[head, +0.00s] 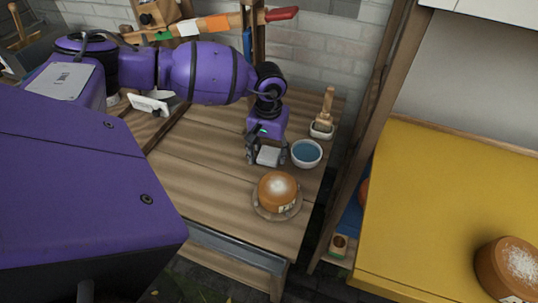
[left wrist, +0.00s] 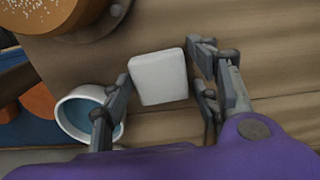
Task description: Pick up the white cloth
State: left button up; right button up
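The white cloth (head: 268,156) is a small, folded, square pad on the wooden table, left of the blue-filled bowl. In the left wrist view, the cloth (left wrist: 159,78) lies between the fingers of my left gripper (left wrist: 160,68). The fingers are spread wide, one along each side of the cloth. The left fingertip is very close to the cloth's edge; I cannot tell whether it touches. In the head view, my left gripper (head: 266,155) points down over the cloth, close to the tabletop. My right gripper is not in view.
A white bowl with blue inside (head: 306,153) stands right beside the gripper, with a brush in a holder (head: 323,120) behind it. An orange cheese wheel (head: 278,190) on a round board is in front. A yellow surface (head: 440,200) is at right. The table is clear left of the cloth.

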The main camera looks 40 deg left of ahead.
pick_arm(q)
jog(key=c, duration=0.5)
jog(key=shift+r, duration=0.15)
jog(key=shift+r, duration=0.55)
jog(key=s+d+r, duration=0.1)
jog(key=s+r, duration=0.3)
jog(key=s+d+r+b, duration=0.1)
jog(key=s+d+r, duration=0.1)
jog(key=s, duration=0.3)
jog(key=s+d+r, duration=0.1)
jog(key=s+r, duration=0.3)
jog(key=r, duration=0.1)
jog(key=shift+s+d+r, duration=0.15)
jog(key=shift+d+r, duration=0.1)
jog(key=shift+r, duration=0.1)
